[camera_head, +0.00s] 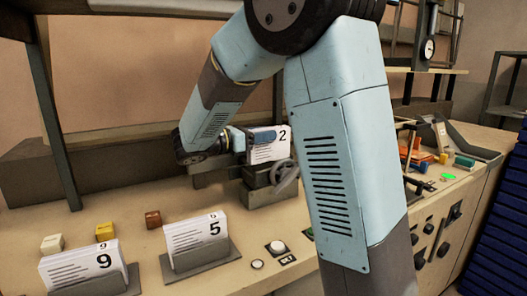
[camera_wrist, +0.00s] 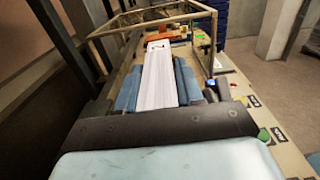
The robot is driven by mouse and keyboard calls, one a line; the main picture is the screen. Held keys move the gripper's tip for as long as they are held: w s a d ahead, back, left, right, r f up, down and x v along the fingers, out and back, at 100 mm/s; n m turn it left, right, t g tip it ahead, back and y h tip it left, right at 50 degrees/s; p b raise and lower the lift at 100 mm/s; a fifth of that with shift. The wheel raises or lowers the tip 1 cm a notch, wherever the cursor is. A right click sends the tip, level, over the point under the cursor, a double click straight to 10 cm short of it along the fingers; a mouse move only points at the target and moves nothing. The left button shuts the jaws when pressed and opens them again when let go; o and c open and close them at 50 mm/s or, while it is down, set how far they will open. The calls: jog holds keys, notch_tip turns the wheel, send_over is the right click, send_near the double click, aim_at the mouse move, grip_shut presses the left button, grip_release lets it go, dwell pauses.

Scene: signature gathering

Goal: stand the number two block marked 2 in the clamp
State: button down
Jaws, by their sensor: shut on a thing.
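The white number two block (camera_head: 284,137), marked 2, is upright at the clamp (camera_head: 270,194) in the middle of the bench. My gripper (camera_head: 262,153) is shut on it from the left, with a blue finger across its face. The block's lower part is at the clamp's dark jaws; I cannot tell whether it is seated between them or just above. In the wrist view the block (camera_wrist: 158,78) shows edge-on between the blue fingers of my gripper (camera_wrist: 158,90). The clamp's handle (camera_head: 286,174) is partly behind my arm.
Blocks marked 9 (camera_head: 82,268) and 5 (camera_head: 197,241) stand in grey holders at the front left. Small yellow and brown cubes (camera_head: 153,219) lie behind them. A white button (camera_head: 277,247) is in front of the clamp. Coloured pieces (camera_head: 464,161) lie at the right.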

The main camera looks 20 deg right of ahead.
aim_at(264, 150)
jog(key=shift+w+d+f, duration=0.25)
jog(key=shift+w+f, duration=0.1)
jog(key=shift+f, duration=0.15)
jog(key=shift+w+d+f, duration=0.2)
jog(key=shift+w+f, duration=0.15)
jog(key=shift+f, duration=0.15)
jog(key=shift+w+d+f, duration=0.1)
jog(key=shift+f, duration=1.6)
jog(key=shift+f, duration=0.6)
jog(key=c, duration=0.7)
grip_release()
jog(key=shift+r, duration=0.6)
jog(key=a, duration=0.4)
jog(key=s+a, duration=0.1)
jog(key=a, duration=0.3)
jog(key=s+a, duration=0.1)
jog(key=a, duration=0.3)
jog(key=shift+s, duration=0.15)
